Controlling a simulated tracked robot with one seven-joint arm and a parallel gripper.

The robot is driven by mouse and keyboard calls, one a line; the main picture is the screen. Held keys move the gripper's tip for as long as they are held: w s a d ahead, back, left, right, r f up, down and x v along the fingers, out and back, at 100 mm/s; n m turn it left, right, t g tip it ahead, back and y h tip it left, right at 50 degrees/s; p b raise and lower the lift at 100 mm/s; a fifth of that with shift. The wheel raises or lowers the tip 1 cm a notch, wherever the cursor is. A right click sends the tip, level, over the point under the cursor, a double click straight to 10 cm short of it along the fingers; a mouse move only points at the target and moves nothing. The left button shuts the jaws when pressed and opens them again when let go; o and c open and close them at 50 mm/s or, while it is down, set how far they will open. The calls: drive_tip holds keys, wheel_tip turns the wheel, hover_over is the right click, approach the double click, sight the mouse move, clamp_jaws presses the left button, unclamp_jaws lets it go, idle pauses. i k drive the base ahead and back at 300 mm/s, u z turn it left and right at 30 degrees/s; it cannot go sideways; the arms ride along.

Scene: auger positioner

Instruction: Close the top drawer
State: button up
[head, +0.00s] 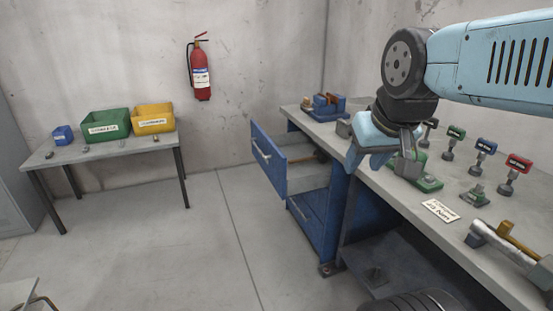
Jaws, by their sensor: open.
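The top drawer (272,160) of the blue workbench cabinet (322,222) is pulled out to the left, with a bar handle on its blue front. A tool with a wooden-looking handle lies inside near its back. A lower drawer (306,217) sits closed beneath it. My gripper (362,158) is open, with its light-blue fingers pointing down and left. It appears to the right of the open drawer, near the bench's front edge. It seems apart from the drawer, though the depth between them is hard to judge.
The bench top (450,188) holds a vise (326,106), several coloured-head tools, a green fixture and a label card (440,210). A side table (105,152) with bins stands at the left. A fire extinguisher (200,70) hangs on the wall. The floor before the drawer is clear.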

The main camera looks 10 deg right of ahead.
sight(272, 153)
drive_tip(key=u, duration=0.2)
drive_tip(key=i, duration=0.75)
drive_tip(key=z, duration=0.15)
drive_tip(key=k, duration=0.65)
drive_tip(key=u, duration=0.4)
drive_tip(key=i, duration=0.7)
drive_tip(key=u, duration=0.5)
drive_tip(key=i, duration=1.05)
drive_tip(key=z, duration=0.6)
